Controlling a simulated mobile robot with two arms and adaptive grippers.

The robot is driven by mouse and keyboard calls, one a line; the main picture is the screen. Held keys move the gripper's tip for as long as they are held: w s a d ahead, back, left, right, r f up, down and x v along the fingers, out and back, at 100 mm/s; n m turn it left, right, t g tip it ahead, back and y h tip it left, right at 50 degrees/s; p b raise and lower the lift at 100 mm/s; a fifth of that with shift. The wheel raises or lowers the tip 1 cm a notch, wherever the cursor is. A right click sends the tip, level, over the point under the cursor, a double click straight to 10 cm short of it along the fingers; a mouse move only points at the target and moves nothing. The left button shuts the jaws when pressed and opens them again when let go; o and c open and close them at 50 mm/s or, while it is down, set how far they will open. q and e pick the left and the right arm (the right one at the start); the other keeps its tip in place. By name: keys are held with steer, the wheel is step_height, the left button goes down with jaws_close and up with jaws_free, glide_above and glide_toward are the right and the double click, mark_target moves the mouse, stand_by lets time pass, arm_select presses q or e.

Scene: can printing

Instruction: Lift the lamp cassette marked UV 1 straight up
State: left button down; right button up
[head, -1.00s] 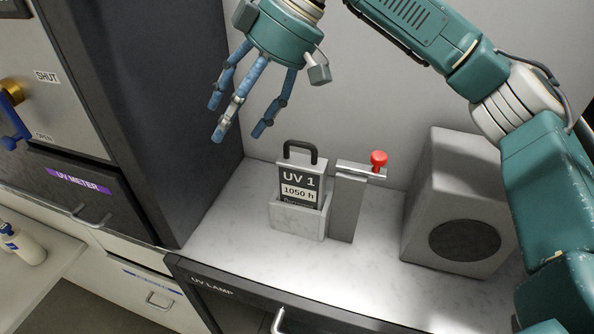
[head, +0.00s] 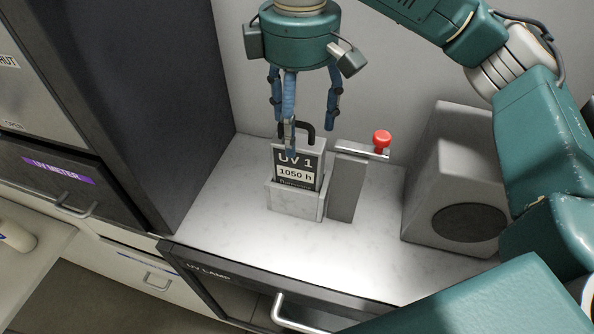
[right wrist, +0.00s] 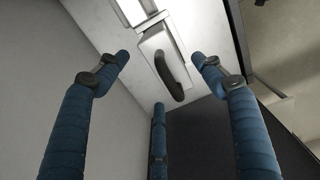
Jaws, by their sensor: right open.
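The lamp cassette marked UV 1 (head: 296,170) stands upright in a pale holder (head: 293,203) on the counter. Its label reads 1050 h, and a black loop handle is on top. My right gripper (head: 303,132) is open, pointing down just above the cassette, with one finger in front of the handle in the head view. In the right wrist view the black handle (right wrist: 171,76) lies between the open fingers (right wrist: 167,75), and nothing is gripped. My left gripper is not in view.
A grey post with a red knob (head: 382,138) stands right beside the holder. A grey box with a dark round face (head: 468,224) stands further right. A dark cabinet wall (head: 170,100) rises on the left. The counter front (head: 230,235) is clear.

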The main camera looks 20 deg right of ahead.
mark_target(300, 137)
step_height(300, 137, down, 3)
steer(key=shift+s+r+p, duration=0.1)
steer(key=shift+s+p, duration=0.05)
steer(key=shift+p, duration=0.2)
steer(key=shift+f, duration=0.25)
step_height(300, 137, down, 4)
steer(key=shift+s+r+p, duration=0.1)
steer(key=shift+r+p, duration=0.05)
steer(key=shift+p, duration=1)
steer(key=shift+f, duration=0.6)
steer(key=shift+r, duration=0.1)
jaws_close()
